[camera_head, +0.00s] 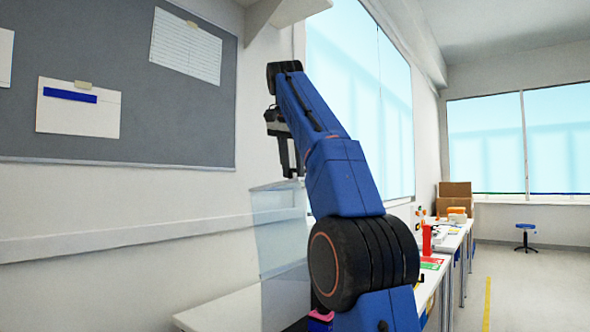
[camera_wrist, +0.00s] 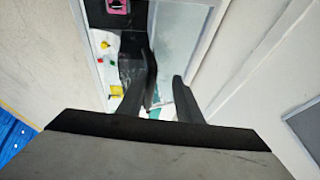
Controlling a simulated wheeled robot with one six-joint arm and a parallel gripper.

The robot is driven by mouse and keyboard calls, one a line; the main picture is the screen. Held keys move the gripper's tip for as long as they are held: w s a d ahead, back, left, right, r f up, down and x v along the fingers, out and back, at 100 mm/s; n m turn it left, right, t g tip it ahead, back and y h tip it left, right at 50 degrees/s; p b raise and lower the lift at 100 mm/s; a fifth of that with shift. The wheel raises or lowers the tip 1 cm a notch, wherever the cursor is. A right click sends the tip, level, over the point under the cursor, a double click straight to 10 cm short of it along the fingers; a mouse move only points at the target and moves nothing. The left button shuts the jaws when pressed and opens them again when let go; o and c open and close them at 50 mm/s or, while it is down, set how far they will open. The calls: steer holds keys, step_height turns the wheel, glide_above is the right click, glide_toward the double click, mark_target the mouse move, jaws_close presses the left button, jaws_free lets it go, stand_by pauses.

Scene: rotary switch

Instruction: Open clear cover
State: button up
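The clear cover (camera_head: 280,235) is a see-through panel standing up from the table in the head view, left of my arm. In the wrist view it shows as a pale, teal-tinted pane (camera_wrist: 185,45) ahead of the fingers. My gripper (camera_head: 293,172) points down at the cover's top edge. In the wrist view my gripper (camera_wrist: 165,88) has its two dark fingers apart, with a gap between them. Whether a finger touches the cover, I cannot tell. A pink part (camera_head: 320,316) shows low beside my arm, and also at the top of the wrist view (camera_wrist: 121,7).
Small yellow, red and green parts (camera_wrist: 108,58) lie left of the fingers in the wrist view. A wall with a grey board (camera_head: 130,90) is close on the left. A table with a red object (camera_head: 428,238) and boxes (camera_head: 455,195) runs along the right.

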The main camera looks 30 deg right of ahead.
steer(key=shift+w+f, duration=0.3)
steer(key=shift+f, duration=0.2)
steer(key=shift+s+a+r, duration=0.1)
steer(key=shift+s+r, duration=0.15)
steer(key=shift+r, duration=0.35)
steer(key=shift+s+a+r, duration=0.3)
steer(key=shift+s+r, duration=0.05)
steer(key=shift+s, duration=0.1)
steer(key=s+a, duration=0.7)
steer(key=s, duration=0.1)
steer(key=shift+s+a, duration=0.25)
steer(key=shift+a, duration=0.1)
